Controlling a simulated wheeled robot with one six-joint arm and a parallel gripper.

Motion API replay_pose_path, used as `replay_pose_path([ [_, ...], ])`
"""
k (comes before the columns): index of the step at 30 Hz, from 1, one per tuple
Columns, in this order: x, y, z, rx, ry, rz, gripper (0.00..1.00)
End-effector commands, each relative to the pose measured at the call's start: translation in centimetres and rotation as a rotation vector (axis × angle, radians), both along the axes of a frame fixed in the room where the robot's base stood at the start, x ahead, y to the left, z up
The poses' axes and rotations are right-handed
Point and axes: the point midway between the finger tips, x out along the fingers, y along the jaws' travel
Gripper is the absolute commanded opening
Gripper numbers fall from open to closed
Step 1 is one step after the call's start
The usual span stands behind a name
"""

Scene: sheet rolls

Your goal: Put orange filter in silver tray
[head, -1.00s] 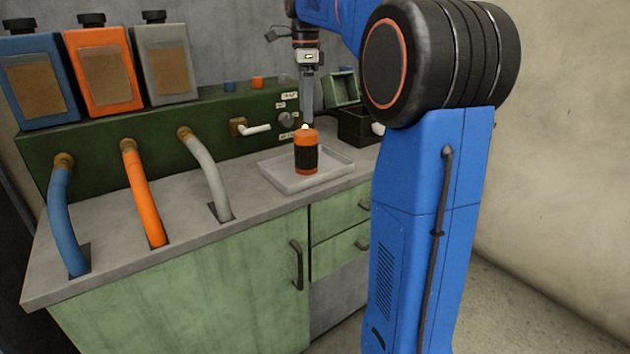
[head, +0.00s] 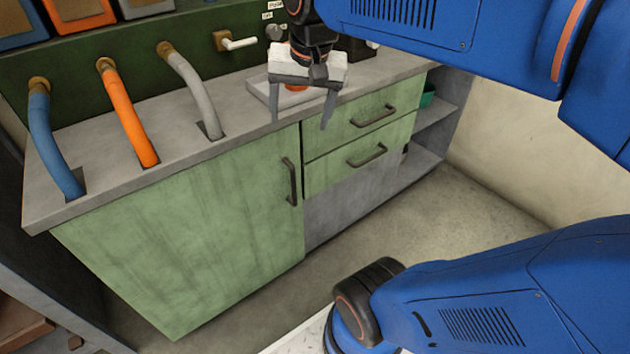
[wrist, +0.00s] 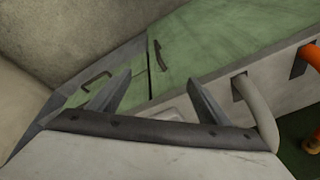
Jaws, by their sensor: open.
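The silver tray (head: 262,93) sits on the grey worktop, partly hidden behind my gripper in the head view. A small piece of the orange filter (head: 296,88) shows between the fingers, over the tray area; the rest is hidden by the gripper. My gripper (head: 300,120) is open, with its fingers pointing down in front of the tray at the counter's front edge. It looks empty, apart from the filter. In the wrist view my open gripper (wrist: 160,78) has nothing between its fingertips; a pale edge near it may be the tray, and no filter shows.
Blue (head: 47,140), orange (head: 127,115) and grey (head: 192,90) hoses rise from the worktop to the left. A white-handled tap (head: 236,43) is on the green panel behind. Green drawers (head: 365,118) and a cabinet door (head: 190,220) face the open floor.

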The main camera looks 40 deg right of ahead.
Motion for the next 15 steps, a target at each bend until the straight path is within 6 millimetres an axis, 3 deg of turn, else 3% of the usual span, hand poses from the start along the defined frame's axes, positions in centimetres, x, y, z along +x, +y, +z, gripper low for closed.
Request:
replay_pose_path([
  [3,-3.4,1.2,-3.3,-0.054,-0.037,0.19,0.71],
  [7,-6.3,2.0,-6.7,-0.113,-0.073,0.378,0.71],
  [12,-8.6,2.6,-9.7,-0.169,-0.104,0.535,0.71],
  [15,-9.1,2.7,-10.5,-0.184,-0.113,0.576,0.71],
])
